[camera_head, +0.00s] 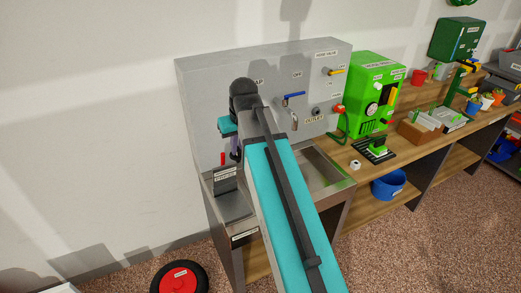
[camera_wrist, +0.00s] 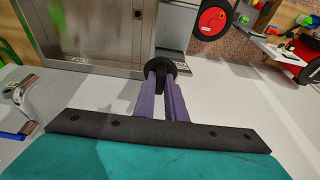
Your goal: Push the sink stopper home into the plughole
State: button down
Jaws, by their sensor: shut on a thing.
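My gripper (camera_wrist: 160,84) has purple fingers shut on the black sink stopper (camera_wrist: 174,66). The stopper's round disc shows beyond the fingertips in the wrist view, and its knob is between them. In the wrist view, the steel sink basin (camera_wrist: 85,30) lies up and left of the stopper. A small dark round spot in the basin looks like the plughole (camera_wrist: 137,14); the stopper is apart from it. In the head view, my gripper (camera_head: 235,147) is over the sink unit's left end, above the small labelled stand (camera_head: 225,181). My arm hides part of the basin (camera_head: 321,168) there.
A grey panel (camera_head: 206,84) with a blue-handled tap (camera_head: 293,96) and yellow-handled valve (camera_head: 336,71) rises behind the sink. A green machine (camera_head: 377,95) stands right of it on the wooden bench. A black wheel with a red hub (camera_head: 180,278) is on the floor.

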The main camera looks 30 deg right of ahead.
jog(key=w+a+f+b, duration=0.2)
jog(key=a+f+b, duration=0.3)
jog(key=a+b, duration=0.3)
jog(key=shift+w+a, duration=0.35)
jog(key=shift+a, duration=0.9)
jog(key=shift+s, duration=0.1)
